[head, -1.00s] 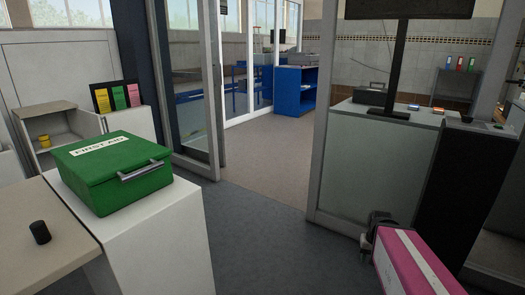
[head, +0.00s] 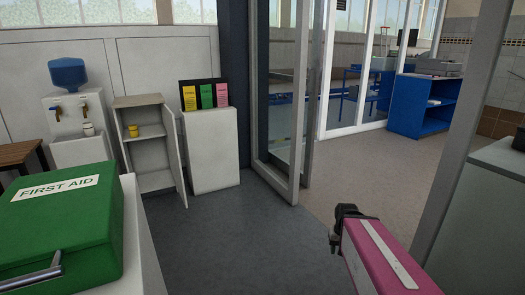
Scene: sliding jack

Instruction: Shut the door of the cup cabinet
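The cup cabinet (head: 150,182) is a small pale cabinet standing on the floor, left of centre in the head view. Its door (head: 173,157) hangs open on the right side, swung out toward me. A yellow cup (head: 133,131) stands on the shelf inside. My gripper (head: 334,243) is dark, at the end of my pink arm in the lower right. It is well apart from the cabinet and touches nothing that I can see. Its fingers are too small and dark to tell whether they are open.
A white unit with colored folders (head: 207,96) stands just right of the cabinet. A water dispenser (head: 72,115) is to its left. A green first aid box (head: 65,225) on a white stand is at the near left. Grey floor (head: 240,235) is clear between; a glass door frame (head: 300,130) stands right.

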